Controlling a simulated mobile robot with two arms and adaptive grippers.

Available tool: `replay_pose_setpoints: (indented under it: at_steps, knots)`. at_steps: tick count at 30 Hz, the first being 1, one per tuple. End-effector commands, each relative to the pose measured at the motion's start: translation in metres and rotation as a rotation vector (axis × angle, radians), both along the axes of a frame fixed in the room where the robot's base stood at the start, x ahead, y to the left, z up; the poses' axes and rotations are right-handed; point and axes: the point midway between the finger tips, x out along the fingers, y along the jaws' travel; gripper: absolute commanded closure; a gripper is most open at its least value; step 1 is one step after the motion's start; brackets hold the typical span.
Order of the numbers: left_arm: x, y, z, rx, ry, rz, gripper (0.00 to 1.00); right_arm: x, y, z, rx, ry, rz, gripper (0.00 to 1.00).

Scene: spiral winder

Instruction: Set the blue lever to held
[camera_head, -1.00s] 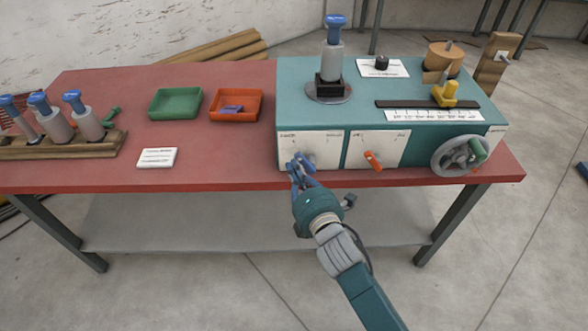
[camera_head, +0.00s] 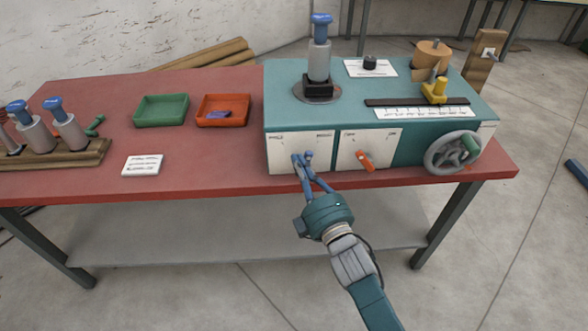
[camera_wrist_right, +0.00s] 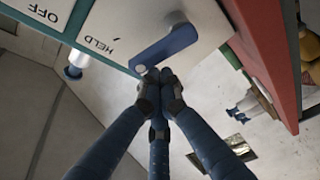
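The blue lever (camera_head: 308,156) is on the left white panel at the front of the teal machine. In the right wrist view the lever (camera_wrist_right: 168,47) is large, and its free end points toward the side with the HELD label (camera_wrist_right: 98,45). My right gripper (camera_head: 299,161) is at the lever in the head view. In the wrist view its dark blue fingertips (camera_wrist_right: 159,76) are drawn together right beside the lever's free end, with nothing visible between them. Whether they touch the lever I cannot tell. My left gripper is not in view.
An orange lever (camera_head: 365,161) is on the neighbouring panel, with a grey handwheel (camera_head: 452,152) further right. The red table (camera_head: 215,181) has a green tray (camera_head: 162,111), an orange tray (camera_head: 223,111) and a white card (camera_head: 142,165). The floor in front is clear.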

Motion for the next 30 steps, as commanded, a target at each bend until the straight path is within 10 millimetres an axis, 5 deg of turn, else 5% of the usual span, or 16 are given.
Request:
replay_pose_setpoints:
  at_steps: [8,30]
  knots:
    - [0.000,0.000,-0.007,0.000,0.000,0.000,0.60,0.000,-0.010,-0.001,0.193,0.001,-0.002,1.00]
    - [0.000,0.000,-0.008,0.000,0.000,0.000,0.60,0.000,-0.016,0.000,0.191,0.000,0.000,1.00]
